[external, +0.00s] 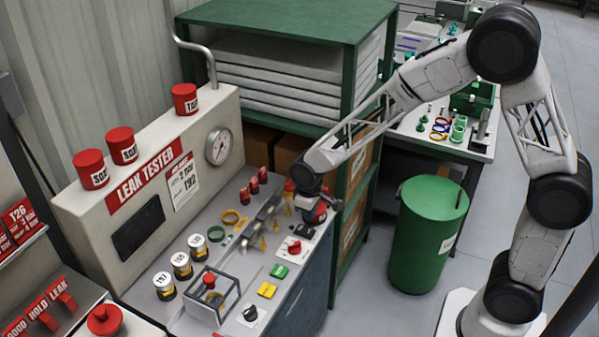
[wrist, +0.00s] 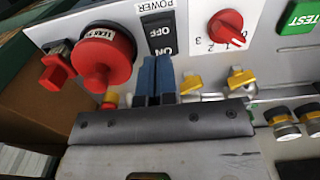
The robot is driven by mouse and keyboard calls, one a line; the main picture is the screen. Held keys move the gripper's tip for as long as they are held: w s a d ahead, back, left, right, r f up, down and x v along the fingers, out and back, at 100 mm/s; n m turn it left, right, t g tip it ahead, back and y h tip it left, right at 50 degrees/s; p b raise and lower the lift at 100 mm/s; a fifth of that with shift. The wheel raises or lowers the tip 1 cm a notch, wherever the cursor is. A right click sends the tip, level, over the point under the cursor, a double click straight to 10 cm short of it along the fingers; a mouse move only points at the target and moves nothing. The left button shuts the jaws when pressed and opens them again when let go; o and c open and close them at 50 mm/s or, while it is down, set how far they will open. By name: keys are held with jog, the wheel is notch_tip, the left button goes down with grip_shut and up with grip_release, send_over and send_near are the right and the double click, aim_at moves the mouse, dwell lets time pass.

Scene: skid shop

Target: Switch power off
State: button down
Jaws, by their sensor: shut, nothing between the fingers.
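The power switch (wrist: 160,34) is a black rocker marked OFF and ON on a light panel, with the label POWER beside it, upside down in the wrist view. Its ON half lies nearest my fingers. My gripper (wrist: 156,61) is shut and empty, its two blue fingers together. The fingertips are right at the ON end of the switch; I cannot tell whether they touch it. In the external view my gripper (external: 309,204) is low over the right end of the leak tester bench, and the switch is hard to make out there.
A large red knob (wrist: 104,55) stands close left of the fingers. A red rotary selector (wrist: 229,28) and a green TEST button (wrist: 299,17) are to the right. Yellow-handled valves (wrist: 240,78) lie near the gripper. A green shelf unit (external: 350,190) stands beside the bench.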

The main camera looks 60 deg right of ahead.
jog(key=shift+r, duration=0.65)
jog(key=s+a+r+t, duration=0.1)
jog(key=s+a+r, duration=0.2)
jog(key=s+r, duration=1.3)
jog(key=s+a+r, duration=0.1)
jog(key=s+r, duration=0.2)
jog(key=s, duration=0.6)
jog(key=s+r+t, duration=0.1)
jog(key=s+r, duration=0.3)
jog(key=s, duration=0.4)
jog(key=shift+s+a+t, duration=0.3)
jog(key=shift+s+a, duration=0.05)
jog(key=shift+a, duration=0.05)
jog(key=shift+w+r, duration=0.1)
jog(key=shift+w, duration=0.05)
